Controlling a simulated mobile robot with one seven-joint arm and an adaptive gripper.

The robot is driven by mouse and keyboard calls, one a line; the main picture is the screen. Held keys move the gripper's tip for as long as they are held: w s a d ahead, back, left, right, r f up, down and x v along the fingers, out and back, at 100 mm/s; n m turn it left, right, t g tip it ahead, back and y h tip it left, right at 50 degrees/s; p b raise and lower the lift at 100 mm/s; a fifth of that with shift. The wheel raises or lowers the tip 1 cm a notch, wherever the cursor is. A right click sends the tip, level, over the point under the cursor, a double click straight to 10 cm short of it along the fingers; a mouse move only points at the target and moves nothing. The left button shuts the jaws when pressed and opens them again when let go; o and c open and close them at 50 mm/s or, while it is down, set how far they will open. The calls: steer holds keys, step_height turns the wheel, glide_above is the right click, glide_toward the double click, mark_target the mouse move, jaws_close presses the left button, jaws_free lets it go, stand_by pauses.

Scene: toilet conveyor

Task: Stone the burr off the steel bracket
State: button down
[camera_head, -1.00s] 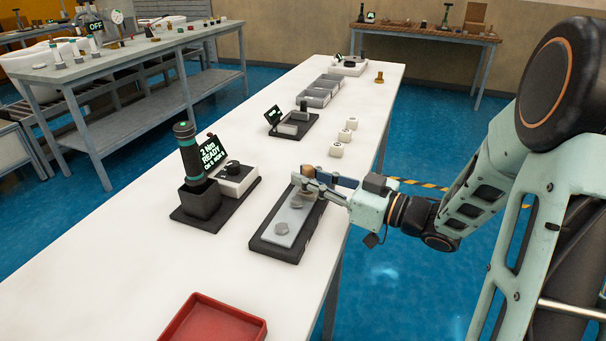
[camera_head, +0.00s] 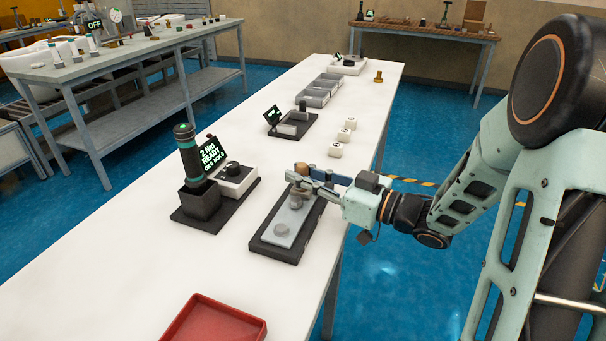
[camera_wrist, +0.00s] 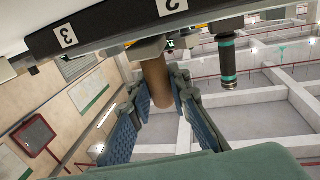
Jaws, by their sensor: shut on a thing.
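The steel bracket appears to be the light grey plate with round grey raised parts (camera_head: 274,237), lying on a black base (camera_head: 265,253) near the table's right edge. My gripper (camera_head: 304,178) is over the far end of this plate; I cannot tell whether anything touches it. In the wrist view my gripper (camera_wrist: 160,98) has its blue-padded fingers on either side of a brown, rounded bar (camera_wrist: 156,78), probably the stone, and is shut on it. A brown end also shows at the fingertips in the head view (camera_head: 301,167). The burr cannot be made out.
A dark stand with a teal-banded driver (camera_head: 187,155) and a READY display (camera_head: 211,155) is left of the base. A red tray (camera_head: 215,322) lies in front. White blocks (camera_head: 336,150), a small black station (camera_head: 292,128) and grey bins (camera_head: 318,92) are farther back. Clear white tabletop lies between.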

step_height(320, 180, up, 6)
steer(key=p, duration=0.5)
steer(key=shift+r, duration=0.25)
steer(key=shift+f, duration=0.1)
steer(key=shift+w+d+r+m+t, duration=0.1)
steer(key=shift+w+r+m+t, duration=0.15)
steer(key=shift+w+t, duration=0.2)
steer(key=w+d+m+t+h, duration=0.5)
steer(key=w+h, duration=0.1)
steer(key=w, duration=0.1)
steer(key=w+d+f+m+t+h, duration=0.25)
steer(key=d+f+m+h, duration=0.3)
steer(key=d+h, duration=0.35)
step_height(320, 180, up, 22)
steer(key=p, duration=2.1)
steer(key=shift+s+d+f+m, duration=0.2)
steer(key=shift+s+d+m, duration=0.05)
steer(key=shift+s+m, duration=0.15)
